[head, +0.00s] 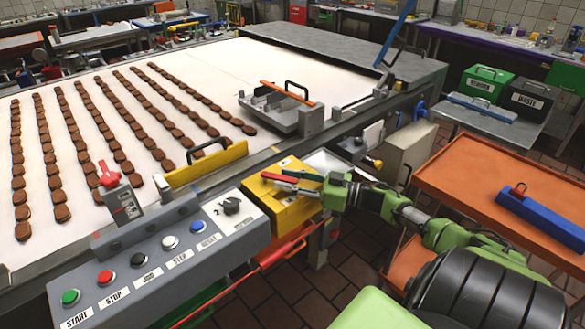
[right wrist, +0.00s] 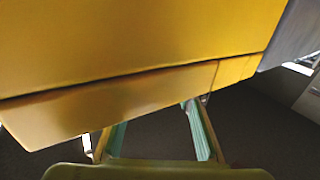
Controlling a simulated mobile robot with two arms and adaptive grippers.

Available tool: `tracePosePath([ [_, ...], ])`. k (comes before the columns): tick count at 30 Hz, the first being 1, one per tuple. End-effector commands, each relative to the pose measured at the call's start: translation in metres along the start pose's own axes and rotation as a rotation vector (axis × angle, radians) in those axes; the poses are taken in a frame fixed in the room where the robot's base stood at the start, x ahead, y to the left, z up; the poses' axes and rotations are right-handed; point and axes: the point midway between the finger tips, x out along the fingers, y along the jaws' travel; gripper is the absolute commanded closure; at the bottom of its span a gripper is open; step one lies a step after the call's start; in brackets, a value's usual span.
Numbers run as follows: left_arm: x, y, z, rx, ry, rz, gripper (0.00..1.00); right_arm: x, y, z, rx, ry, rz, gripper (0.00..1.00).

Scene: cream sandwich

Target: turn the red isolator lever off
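A yellow box (head: 290,210) stands at the front edge of the machine, right of the button panel. A red lever (head: 277,178) lies across its top. My right gripper (head: 292,182) is at the box from the right, its fingertips close beside the lever's right end; I cannot tell if they touch it. In the right wrist view the yellow box (right wrist: 140,45) fills the upper part and hides the fingertips. The two teal fingers (right wrist: 158,135) stand well apart, with nothing visible between them. The lever does not show there. My left gripper is not in view.
A grey button panel (head: 165,255) is left of the box. A small grey post with a red knob (head: 108,176) and a yellow bar (head: 205,168) stand behind it. The belt (head: 200,70) carries rows of brown biscuits. An orange cart (head: 470,180) holds a blue block (head: 545,217).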

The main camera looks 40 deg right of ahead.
Motion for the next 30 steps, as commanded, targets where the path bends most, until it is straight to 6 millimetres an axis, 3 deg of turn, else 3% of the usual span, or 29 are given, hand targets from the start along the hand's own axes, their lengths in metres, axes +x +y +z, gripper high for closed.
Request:
tracePosePath([
  [5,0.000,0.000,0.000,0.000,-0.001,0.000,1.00,-0.015,0.000,0.002,0.001,-0.004,0.001,0.68],
  [15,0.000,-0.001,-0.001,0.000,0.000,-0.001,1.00,-0.082,0.000,0.002,0.003,-0.004,0.002,0.68],
  [21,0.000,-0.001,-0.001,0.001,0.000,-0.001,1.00,-0.110,0.001,0.001,0.001,-0.001,0.001,0.68],
  [30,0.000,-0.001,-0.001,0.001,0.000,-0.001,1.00,-0.120,0.001,0.000,0.000,0.001,0.001,0.68],
])
